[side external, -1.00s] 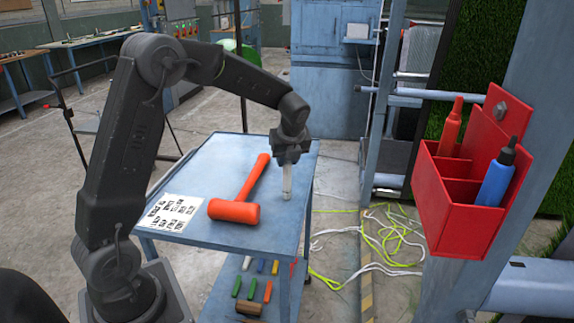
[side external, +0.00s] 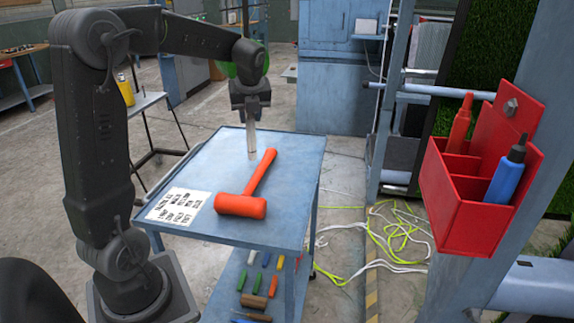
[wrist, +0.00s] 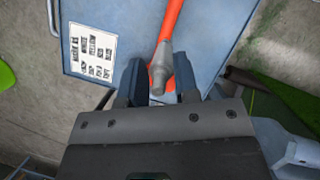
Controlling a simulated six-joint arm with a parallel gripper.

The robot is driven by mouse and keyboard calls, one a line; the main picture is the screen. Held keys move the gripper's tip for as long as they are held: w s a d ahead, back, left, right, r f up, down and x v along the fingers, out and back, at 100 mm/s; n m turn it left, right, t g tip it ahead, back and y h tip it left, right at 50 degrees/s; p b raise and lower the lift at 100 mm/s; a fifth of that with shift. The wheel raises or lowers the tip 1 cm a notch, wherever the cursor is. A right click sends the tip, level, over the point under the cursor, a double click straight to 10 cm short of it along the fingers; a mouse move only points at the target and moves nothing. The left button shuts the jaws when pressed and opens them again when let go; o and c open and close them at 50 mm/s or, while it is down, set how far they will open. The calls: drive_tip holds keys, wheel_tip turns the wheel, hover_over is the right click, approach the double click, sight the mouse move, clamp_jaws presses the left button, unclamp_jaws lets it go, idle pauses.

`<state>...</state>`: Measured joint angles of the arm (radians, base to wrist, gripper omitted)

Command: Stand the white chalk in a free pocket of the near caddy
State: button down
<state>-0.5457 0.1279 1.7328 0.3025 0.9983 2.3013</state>
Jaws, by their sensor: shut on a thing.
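The white chalk (side external: 251,142) hangs upright below my gripper (side external: 251,112) in the side view, over the far part of the blue cart top. My gripper is shut on it. In the wrist view the chalk (wrist: 159,68) shows as a grey stick between the two dark fingers (wrist: 159,84). A red caddy (side external: 462,218) is fixed to the blue post at the right, well apart from my gripper. An orange-red bottle (side external: 460,129) stands in its back pocket and a blue bottle with a dark cap (side external: 506,178) in its front right pocket. The pocket between them looks empty; its floor is hidden.
An orange mallet (side external: 246,198) lies on the cart top (side external: 285,160), beside a printed sheet (side external: 180,207). Several coloured sticks (side external: 252,282) lie on the shelf below. Yellow and white cords (side external: 400,240) are on the floor between cart and caddy post.

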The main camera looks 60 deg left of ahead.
drive_tip(key=w+d+f+n+g+h, duration=0.1)
drive_tip(key=w+d+f+n+g, duration=0.15)
drive_tip(key=d+n, duration=0.4)
drive_tip(key=w+d+f+n+g+h, duration=0.1)
drive_tip(key=w+d+f+n, duration=0.1)
drive_tip(key=d+f+n, duration=0.35)
drive_tip(key=w+d+f+n+g+h, duration=0.1)
drive_tip(key=w+d+f+n+g, duration=0.15)
drive_tip(key=d+n, duration=0.55)
drive_tip(key=s+d+f+n+h, duration=0.1)
drive_tip(key=s+d+f, duration=0.1)
drive_tip(key=d+f, duration=0.5)
drive_tip(key=shift+d+n, duration=0.3)
drive_tip(key=shift+d, duration=0.7)
